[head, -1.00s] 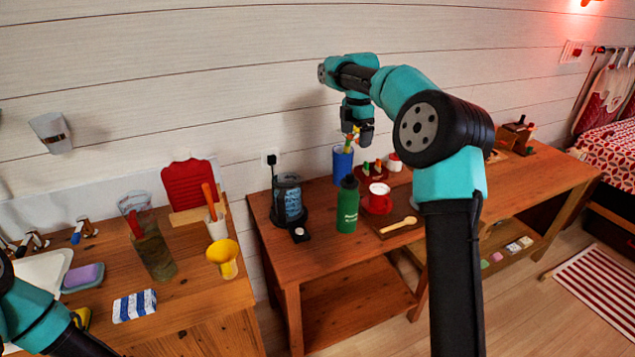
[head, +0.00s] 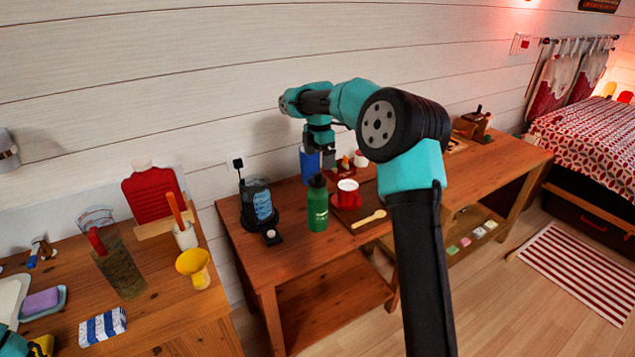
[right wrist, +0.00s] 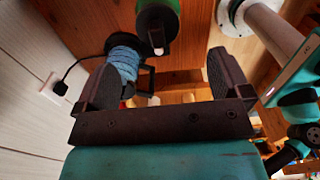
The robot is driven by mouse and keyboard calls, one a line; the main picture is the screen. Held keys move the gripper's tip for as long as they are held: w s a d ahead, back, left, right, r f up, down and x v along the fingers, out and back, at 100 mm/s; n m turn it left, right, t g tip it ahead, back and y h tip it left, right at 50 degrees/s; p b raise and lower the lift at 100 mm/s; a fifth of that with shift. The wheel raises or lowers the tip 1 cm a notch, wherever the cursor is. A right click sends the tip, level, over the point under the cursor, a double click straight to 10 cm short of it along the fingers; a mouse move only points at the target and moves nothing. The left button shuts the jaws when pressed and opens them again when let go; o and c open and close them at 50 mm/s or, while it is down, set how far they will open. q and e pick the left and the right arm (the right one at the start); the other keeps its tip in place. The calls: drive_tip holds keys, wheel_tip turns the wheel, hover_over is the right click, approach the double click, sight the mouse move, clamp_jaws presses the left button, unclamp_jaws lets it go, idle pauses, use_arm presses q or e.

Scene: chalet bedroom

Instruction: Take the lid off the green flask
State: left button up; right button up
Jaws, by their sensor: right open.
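The green flask (head: 318,212) stands upright on the wooden side table, with its black lid (head: 317,181) on top. In the right wrist view the flask (right wrist: 172,8) shows from above at the top edge, its dark lid (right wrist: 157,25) facing the camera. My right gripper (head: 326,158) is above and behind the flask, near the blue cup. In the right wrist view its two fingers (right wrist: 162,78) are wide apart with nothing between them, and the lid lies beyond their tips.
A blue cup (head: 309,166) stands behind the flask, a red mug (head: 347,198) and wooden spoon (head: 368,218) to its right. Bare tabletop (head: 290,240) lies in front.

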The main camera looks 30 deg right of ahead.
sight(318, 173)
drive_tip(key=shift+f, duration=1.85)
drive_tip(key=shift+f, duration=0.1)
drive_tip(key=shift+w+a+f, duration=0.1)
drive_tip(key=shift+f, duration=1.15)
drive_tip(key=shift+w+a+f, duration=0.1)
drive_tip(key=shift+f, duration=1.15)
drive_tip(key=shift+d, duration=0.1)
drive_tip(key=shift+c, duration=0.4)
drive_tip(key=c, duration=0.9)
drive_tip(key=shift+r, duration=0.1)
drive_tip(key=shift+c, duration=0.2)
drive_tip(key=shift+r, duration=1.7)
drive_tip(key=s+a+r, duration=0.1)
drive_tip(key=s+a, duration=0.7)
drive_tip(key=s, duration=0.5)
drive_tip(key=shift+s+a+r, duration=0.2)
drive_tip(key=shift+s+r, duration=0.05)
drive_tip(key=shift+s, duration=0.1)
